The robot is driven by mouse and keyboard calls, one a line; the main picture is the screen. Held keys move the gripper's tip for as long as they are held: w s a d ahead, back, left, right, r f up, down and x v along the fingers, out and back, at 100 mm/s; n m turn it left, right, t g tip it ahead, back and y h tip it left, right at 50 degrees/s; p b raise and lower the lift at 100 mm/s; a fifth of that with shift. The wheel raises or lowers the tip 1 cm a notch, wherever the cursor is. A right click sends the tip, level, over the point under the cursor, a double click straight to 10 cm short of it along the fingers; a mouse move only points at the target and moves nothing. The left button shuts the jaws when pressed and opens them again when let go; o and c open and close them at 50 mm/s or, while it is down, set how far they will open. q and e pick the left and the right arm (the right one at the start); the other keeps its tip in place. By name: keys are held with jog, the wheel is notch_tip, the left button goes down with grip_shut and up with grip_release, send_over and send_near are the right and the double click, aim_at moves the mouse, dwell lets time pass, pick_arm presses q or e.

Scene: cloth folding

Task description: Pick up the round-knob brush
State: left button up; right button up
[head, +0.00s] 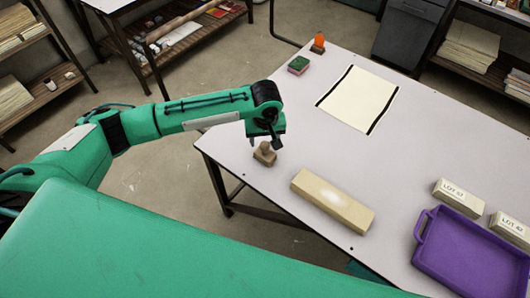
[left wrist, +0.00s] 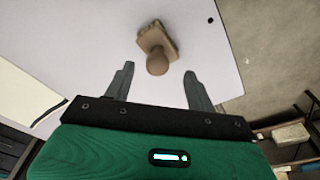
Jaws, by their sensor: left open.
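The round-knob brush (head: 265,154) is a small brown block with a knob, lying near the table's left edge in the head view. In the left wrist view the brush (left wrist: 156,42) shows its round knob pointing toward the gripper. My left gripper (head: 274,140) is just above and beside the brush in the head view. In the left wrist view the left gripper (left wrist: 158,80) has its two fingers spread wide, with the knob between and slightly beyond the fingertips. Nothing is held. My right gripper is not in view.
A long beige block (head: 333,201) lies right of the brush. A purple tray (head: 423,228) and white labelled blocks (head: 459,197) are at the right. A green sponge-like block (head: 299,65), an orange-topped item (head: 319,42) and a black-edged sheet (head: 359,97) lie farther back. The table's middle is clear.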

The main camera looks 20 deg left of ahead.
aim_at(265, 144)
pick_arm(q)
jog(key=shift+w+a+f+p, duration=0.1)
jog(key=shift+w+f+p, duration=0.1)
jog(key=shift+f, duration=0.7)
jog(key=shift+w+f+p, duration=0.1)
jog(key=shift+w+f, duration=0.1)
jog(key=shift+f, duration=0.65)
jog(key=shift+w+a+f+p, duration=0.1)
jog(key=shift+w+f+p, duration=0.1)
jog(key=shift+f, duration=0.7)
jog(key=c, duration=1.1)
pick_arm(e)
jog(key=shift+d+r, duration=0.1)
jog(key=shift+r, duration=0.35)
pick_arm(q)
jog(key=shift+r, duration=0.1)
jog(key=shift+r, duration=0.45)
notch_tip(265, 144, up, 19)
jog(key=shift+b, duration=0.75)
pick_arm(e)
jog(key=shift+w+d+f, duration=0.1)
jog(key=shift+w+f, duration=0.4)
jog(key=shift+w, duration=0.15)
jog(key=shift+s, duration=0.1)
